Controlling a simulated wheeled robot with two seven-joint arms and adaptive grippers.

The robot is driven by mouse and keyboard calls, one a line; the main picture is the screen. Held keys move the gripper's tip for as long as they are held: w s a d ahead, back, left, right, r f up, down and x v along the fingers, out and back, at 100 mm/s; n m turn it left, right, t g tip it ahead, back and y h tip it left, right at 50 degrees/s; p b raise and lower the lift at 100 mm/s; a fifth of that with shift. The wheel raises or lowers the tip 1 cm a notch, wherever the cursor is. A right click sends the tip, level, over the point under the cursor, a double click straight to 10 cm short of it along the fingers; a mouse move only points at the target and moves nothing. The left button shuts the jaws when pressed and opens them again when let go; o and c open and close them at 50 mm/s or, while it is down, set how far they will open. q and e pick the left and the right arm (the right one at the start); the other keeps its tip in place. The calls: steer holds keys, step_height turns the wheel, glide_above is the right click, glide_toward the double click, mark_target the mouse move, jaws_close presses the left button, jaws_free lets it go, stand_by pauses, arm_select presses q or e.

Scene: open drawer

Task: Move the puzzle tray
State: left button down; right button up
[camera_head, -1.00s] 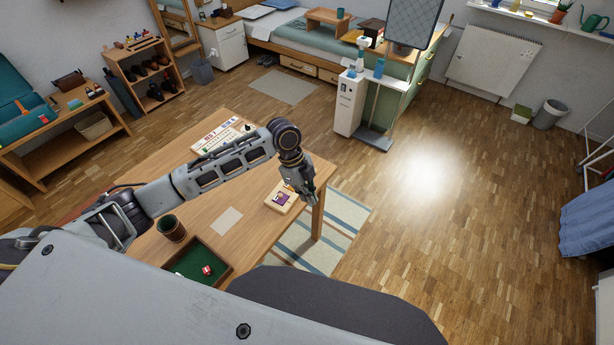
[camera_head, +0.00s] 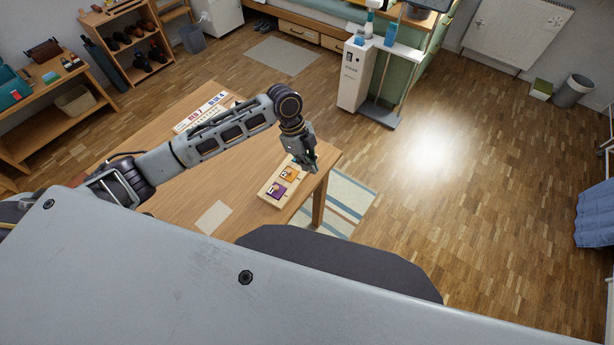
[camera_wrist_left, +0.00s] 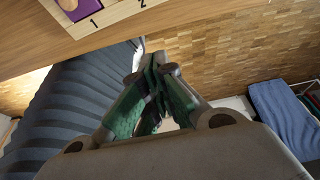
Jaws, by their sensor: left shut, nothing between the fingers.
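The puzzle tray (camera_head: 272,199) is a light wooden board with a purple and an orange square piece. It lies on the wooden table near the table's right edge. In the left wrist view, the tray (camera_wrist_left: 108,19) shows at the top edge, with a purple piece and the printed numbers 1 and 2. My left gripper (camera_head: 313,168) is beside the tray's far right side, by the table edge. In the left wrist view, the left gripper (camera_wrist_left: 155,66) has its green-padded fingers together and empty, apart from the tray. My right gripper is not in view.
The wooden table (camera_head: 238,183) has a pale sheet (camera_head: 214,217) left of the tray and a printed board (camera_head: 201,112) at its far side. A striped rug (camera_head: 345,200) lies below the table's right edge. The floor to the right is clear.

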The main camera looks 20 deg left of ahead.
mark_target(291, 189)
arm_select(q)
steer(key=x, duration=0.9)
steer(key=shift+s+d+f, duration=0.1)
steer(key=shift+s+f, duration=0.05)
steer(key=shift+f, duration=0.3)
steer(key=shift+w+a+r+p, duration=0.1)
steer(key=shift+w+a+p, duration=0.2)
steer(key=shift+a, duration=0.6)
steer(key=shift+w+a+p, duration=0.25)
steer(key=shift+a+p, duration=0.05)
steer(key=shift+a, duration=0.6)
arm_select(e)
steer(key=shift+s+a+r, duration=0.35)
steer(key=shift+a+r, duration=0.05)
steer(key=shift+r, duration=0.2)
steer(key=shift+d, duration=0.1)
